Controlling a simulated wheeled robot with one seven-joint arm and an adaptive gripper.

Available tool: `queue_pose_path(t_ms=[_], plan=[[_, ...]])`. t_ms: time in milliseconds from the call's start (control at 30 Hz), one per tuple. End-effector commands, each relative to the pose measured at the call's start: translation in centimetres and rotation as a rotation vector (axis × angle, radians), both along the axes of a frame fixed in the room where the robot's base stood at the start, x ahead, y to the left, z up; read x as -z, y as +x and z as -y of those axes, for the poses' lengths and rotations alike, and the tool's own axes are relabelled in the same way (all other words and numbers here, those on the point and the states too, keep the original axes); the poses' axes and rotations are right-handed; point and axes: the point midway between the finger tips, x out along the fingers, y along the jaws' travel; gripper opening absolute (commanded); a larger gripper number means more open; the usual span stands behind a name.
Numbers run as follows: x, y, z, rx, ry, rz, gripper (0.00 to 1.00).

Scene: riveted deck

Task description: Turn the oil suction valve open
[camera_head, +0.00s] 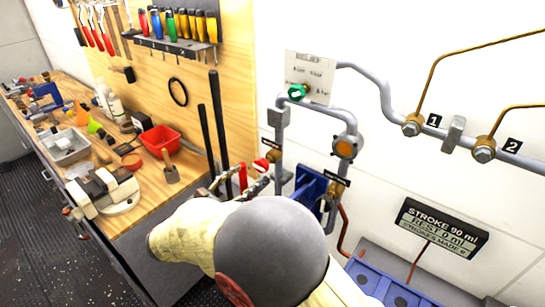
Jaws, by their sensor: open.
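A red-handled valve (262,165) sits on the grey pipework beside the bench end, with a small dark label above it. A green valve knob (297,92) is higher on the pipe, in front of a white card. The labels are too small to read, so I cannot tell which is the oil suction valve. What seems to be my gripper (238,186) shows partly above my cream arm, close to the red-handled valve. It is open. My arm and its grey joint hide most of it, and I cannot tell whether it touches the handle.
A workbench (135,212) with a vise, red bin (159,140) and loose tools stands left. Two black bars (215,125) stand near its end. A stroke display (437,228) and blue tank (375,288) are right. Pipes with brass fittings (413,124) cross the wall.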

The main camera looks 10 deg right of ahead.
Motion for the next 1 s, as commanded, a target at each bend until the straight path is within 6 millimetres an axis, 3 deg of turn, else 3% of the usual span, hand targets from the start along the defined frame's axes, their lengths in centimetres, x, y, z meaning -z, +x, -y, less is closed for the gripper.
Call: queue_pose_path(t_ms=[167,600,1000], plan=[[0.1,0.7,0.8,0.002,0.001,0.0,0.54],[0.1,5.0,5.0,0.001,0.001,0.001,0.54],[0.0,5.5,5.5,0.0,0.001,0.001,0.53]])
